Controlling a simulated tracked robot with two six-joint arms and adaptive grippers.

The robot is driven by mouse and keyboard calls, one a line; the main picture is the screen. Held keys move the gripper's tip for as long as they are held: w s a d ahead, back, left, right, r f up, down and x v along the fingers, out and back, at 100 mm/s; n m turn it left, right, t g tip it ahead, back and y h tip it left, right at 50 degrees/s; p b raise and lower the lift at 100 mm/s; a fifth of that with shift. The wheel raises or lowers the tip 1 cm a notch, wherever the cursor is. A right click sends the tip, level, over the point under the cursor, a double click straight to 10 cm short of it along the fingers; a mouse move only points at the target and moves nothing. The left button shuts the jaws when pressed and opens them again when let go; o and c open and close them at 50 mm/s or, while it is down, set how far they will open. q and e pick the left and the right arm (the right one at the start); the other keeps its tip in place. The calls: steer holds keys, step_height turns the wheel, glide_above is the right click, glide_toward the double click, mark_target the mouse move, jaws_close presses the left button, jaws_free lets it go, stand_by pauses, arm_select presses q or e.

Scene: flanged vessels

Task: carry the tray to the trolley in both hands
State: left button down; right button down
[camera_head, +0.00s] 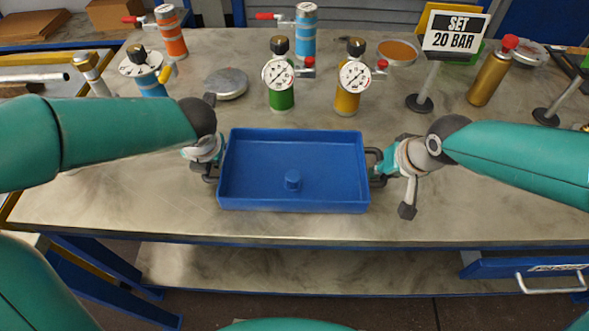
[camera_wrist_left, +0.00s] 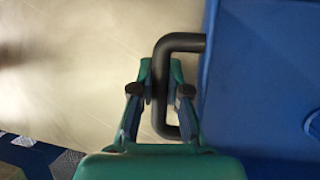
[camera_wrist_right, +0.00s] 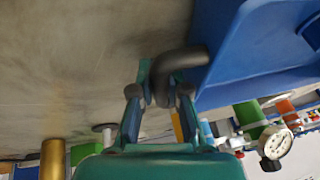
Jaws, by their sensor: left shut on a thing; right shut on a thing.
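The blue tray (camera_head: 265,170) is at the front middle of the workbench in the head view, with a small blue round piece (camera_head: 292,180) inside it. It has a black handle on each short side. My left gripper (camera_head: 212,172) is shut on the tray's left handle (camera_wrist_left: 178,42), which shows between its fingers in the left wrist view. My right gripper (camera_head: 378,168) is shut on the right handle (camera_wrist_right: 182,60), seen in the right wrist view. Whether the tray touches the bench is hard to tell. I cannot make out a trolley.
Behind the tray stand a green gauge vessel (camera_head: 281,95) and a yellow gauge vessel (camera_head: 348,98). A grey disc (camera_head: 226,83) lies left of them. A sign reading SET 20 BAR (camera_head: 455,33) and a gold bottle (camera_head: 488,78) stand at right. The bench front (camera_head: 300,228) is clear.

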arm_select(q)
steer(key=shift+r, duration=0.15)
arm_select(e)
steer(key=shift+r, duration=0.1)
